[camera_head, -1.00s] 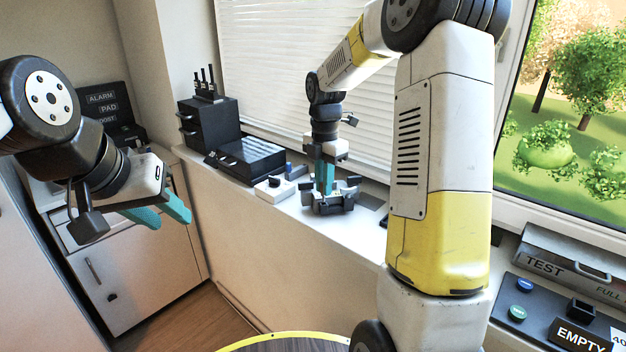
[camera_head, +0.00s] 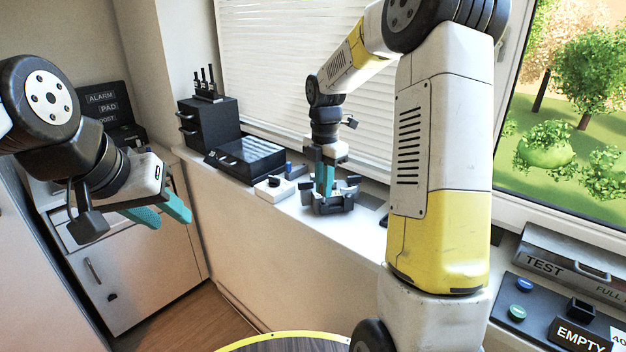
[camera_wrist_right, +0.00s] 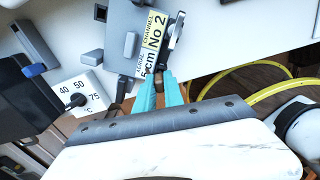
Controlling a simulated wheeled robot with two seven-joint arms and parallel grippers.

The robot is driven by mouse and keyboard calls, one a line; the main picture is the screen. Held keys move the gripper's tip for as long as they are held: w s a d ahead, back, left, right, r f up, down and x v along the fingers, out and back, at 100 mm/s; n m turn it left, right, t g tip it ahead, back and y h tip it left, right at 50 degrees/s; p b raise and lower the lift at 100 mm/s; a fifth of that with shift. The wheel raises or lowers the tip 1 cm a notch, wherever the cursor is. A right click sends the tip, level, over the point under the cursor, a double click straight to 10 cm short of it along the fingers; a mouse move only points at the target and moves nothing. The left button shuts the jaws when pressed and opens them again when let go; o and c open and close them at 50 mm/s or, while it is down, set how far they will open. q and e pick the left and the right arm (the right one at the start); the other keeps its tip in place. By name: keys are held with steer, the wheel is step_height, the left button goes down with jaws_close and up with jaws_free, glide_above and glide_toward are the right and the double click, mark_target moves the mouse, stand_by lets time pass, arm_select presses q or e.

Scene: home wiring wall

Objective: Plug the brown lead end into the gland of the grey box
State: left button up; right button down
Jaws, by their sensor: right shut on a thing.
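My right gripper (camera_head: 325,190) points down at a dark grey fixture (camera_head: 347,199) on the window sill. In the right wrist view its teal fingers (camera_wrist_right: 160,80) are closed together, with a small brown piece, the brown lead end (camera_wrist_right: 164,78), showing at their tips. The tips are at the lower edge of a grey box (camera_wrist_right: 125,18) with a yellow "No 2" label. The fingers hide the contact, so I cannot tell whether the lead end is in the gland. My left gripper (camera_head: 158,216) is open and empty, away from the sill at the left.
A white dial block (camera_head: 274,189) stands just left of the fixture. A black case (camera_head: 247,157) and a black drawer unit (camera_head: 209,125) are further left on the sill. In the right wrist view a yellow hoop (camera_wrist_right: 255,90) shows at the right. A TEST box (camera_head: 570,265) is at the lower right.

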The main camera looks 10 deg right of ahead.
steer(key=shift+f, duration=0.85)
steer(key=c, duration=1.4)
jaws_free()
steer(key=shift+o, duration=0.2)
steer(key=shift+r, duration=3.9)
steer(key=shift+r, duration=0.1)
steer(key=s+a+r+m+t+y, duration=0.1)
steer(key=s+r+m+t, duration=0.2)
steer(key=s+m, duration=0.9)
steer(key=s+a+r+m+t+y, duration=0.1)
steer(key=s+r+m+t, duration=0.2)
steer(key=s+m, duration=0.9)
steer(key=shift+s, duration=0.15)
